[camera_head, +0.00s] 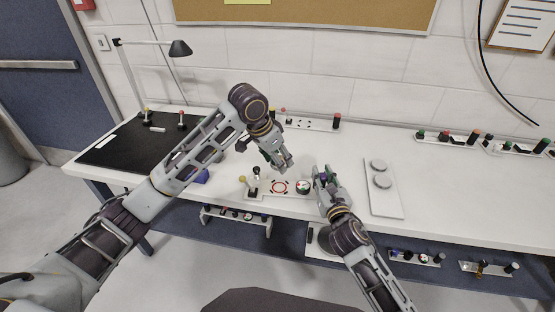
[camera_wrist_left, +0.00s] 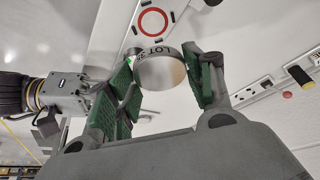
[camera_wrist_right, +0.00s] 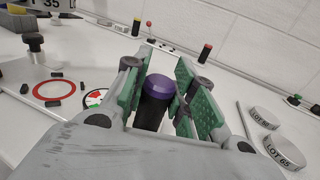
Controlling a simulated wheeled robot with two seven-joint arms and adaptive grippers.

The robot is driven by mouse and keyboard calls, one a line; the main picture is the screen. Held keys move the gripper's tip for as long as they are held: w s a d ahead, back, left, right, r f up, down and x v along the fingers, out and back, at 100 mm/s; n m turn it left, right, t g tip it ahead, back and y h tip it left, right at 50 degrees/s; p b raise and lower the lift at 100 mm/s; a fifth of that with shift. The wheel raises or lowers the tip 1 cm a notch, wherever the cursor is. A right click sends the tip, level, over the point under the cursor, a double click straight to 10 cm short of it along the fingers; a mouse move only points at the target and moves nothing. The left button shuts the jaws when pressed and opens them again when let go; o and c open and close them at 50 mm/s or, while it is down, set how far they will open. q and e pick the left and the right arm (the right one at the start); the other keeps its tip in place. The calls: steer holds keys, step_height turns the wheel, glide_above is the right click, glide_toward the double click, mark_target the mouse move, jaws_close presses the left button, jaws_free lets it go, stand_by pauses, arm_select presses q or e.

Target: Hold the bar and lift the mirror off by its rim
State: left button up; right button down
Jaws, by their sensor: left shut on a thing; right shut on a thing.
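My left gripper (camera_head: 285,165) is shut on the mirror (camera_wrist_left: 160,73), a round silver disc with lettering on its rim. It holds the disc between green finger pads, apart from the red ring (camera_wrist_left: 153,22) on the white fixture plate. The ring also shows in the head view (camera_head: 279,187), with nothing on it. My right gripper (camera_head: 321,178) is shut on the bar (camera_wrist_right: 156,103), a dark upright post with a purple top, at the plate's right end. The bar's lower part is hidden by the gripper in the right wrist view.
A post with a dark knob (camera_head: 255,183) stands left of the ring. A round dial (camera_head: 303,187) with green and red marks lies between ring and right gripper. A white tray (camera_head: 386,203) with two discs lies to the right. A black mat (camera_head: 115,150) and lamp (camera_head: 180,48) are left.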

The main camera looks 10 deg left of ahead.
arm_select(q)
steer(key=shift+r, duration=2.3)
arm_select(e)
steer(key=c, duration=1.1)
jaws_free()
steer(key=v, duration=1.2)
